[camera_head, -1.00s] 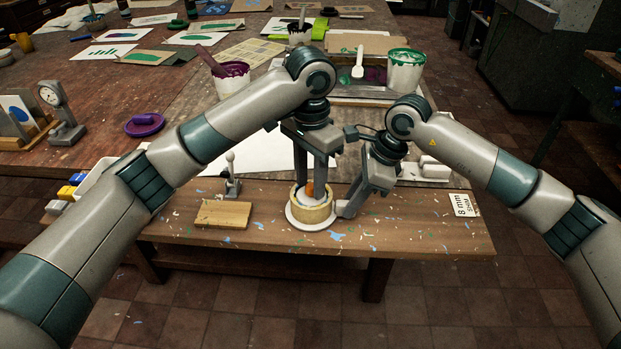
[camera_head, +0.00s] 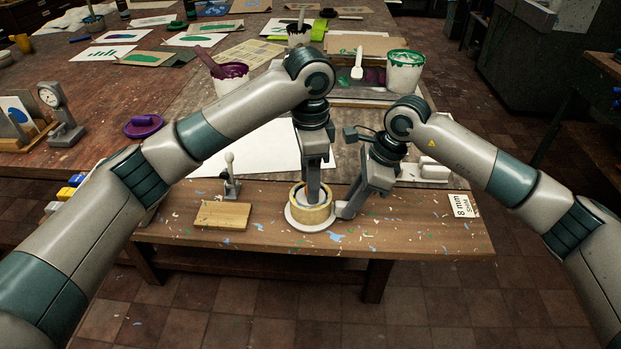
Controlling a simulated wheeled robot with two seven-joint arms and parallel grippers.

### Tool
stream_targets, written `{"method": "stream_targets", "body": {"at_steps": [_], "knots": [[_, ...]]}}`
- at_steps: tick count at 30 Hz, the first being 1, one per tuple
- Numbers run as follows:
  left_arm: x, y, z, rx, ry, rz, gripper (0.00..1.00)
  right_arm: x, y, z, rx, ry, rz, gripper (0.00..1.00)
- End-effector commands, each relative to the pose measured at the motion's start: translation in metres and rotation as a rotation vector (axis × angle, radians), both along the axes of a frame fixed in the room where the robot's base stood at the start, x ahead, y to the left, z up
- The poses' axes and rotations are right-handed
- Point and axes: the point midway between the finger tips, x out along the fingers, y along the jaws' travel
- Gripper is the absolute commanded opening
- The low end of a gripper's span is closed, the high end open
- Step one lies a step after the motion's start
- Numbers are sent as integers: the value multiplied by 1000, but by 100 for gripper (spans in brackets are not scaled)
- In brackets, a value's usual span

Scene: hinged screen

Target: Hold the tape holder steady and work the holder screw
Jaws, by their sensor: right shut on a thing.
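The tape holder stands on the front wooden bench. It has a pale round base (camera_head: 293,221) with a tan tape ring (camera_head: 311,215) on it. My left gripper (camera_head: 313,194) points straight down, with its fingertips reaching into the ring's opening. Its fingers line up edge-on, so their gap does not show. The holder screw is hidden behind these fingers. My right gripper (camera_head: 346,210) is shut at the right side of the holder, low near the base; the exact contact is too small to tell.
A wooden block (camera_head: 222,215) and a small lever clamp (camera_head: 231,178) stand left of the holder. A white "8 mm shim" card (camera_head: 463,205) lies at the bench's right end. White paper, paint pots (camera_head: 405,72) and prints lie behind. Bench space right of the holder is mostly clear.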

Motion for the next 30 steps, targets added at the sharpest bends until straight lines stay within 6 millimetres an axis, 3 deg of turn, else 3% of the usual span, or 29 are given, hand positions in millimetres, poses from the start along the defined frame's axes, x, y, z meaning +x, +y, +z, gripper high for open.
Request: {"method": "stream_targets", "body": {"at_steps": [11, 30], "knots": [[0, 0, 9, 0, 0, 2, 44, -1, -1, -2, -3, 2, 0, 0], [-1, 0, 107, 1, -3, 1, 44, -1, -1, -2, -3, 2, 0, 0]]}}
